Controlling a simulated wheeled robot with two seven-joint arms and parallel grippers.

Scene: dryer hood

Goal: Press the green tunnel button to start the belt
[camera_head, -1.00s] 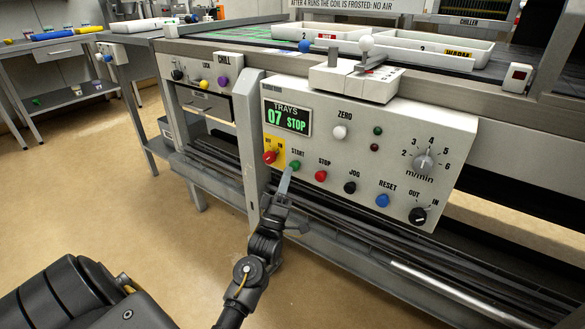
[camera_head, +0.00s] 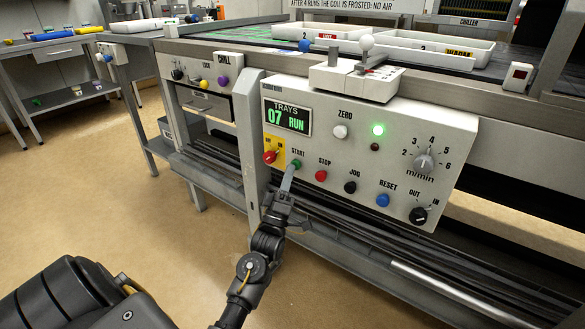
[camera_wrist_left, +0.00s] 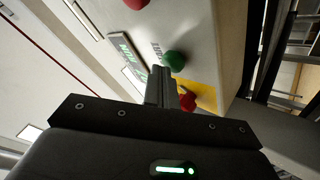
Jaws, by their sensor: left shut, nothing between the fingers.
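The green START button (camera_head: 297,164) is on the front of the white control panel (camera_head: 330,118), between the red-and-yellow switch and the red STOP button (camera_head: 320,176). My left gripper (camera_head: 289,172) is shut and empty, its fingertips at the green button's lower left, touching it or very close. In the left wrist view the green button (camera_wrist_left: 174,60) is just beyond the shut fingers (camera_wrist_left: 158,72). The display (camera_head: 288,118) reads TRAYS 07 RUN, and a green lamp (camera_head: 378,130) is lit. My right gripper is not in view.
A red switch (camera_head: 270,156) on a yellow plate is just left of the fingertips. A black JOG button (camera_head: 350,187) and a blue RESET button (camera_head: 382,200) are further right. White trays (camera_head: 440,62) stand on the belt above. The floor at left is clear.

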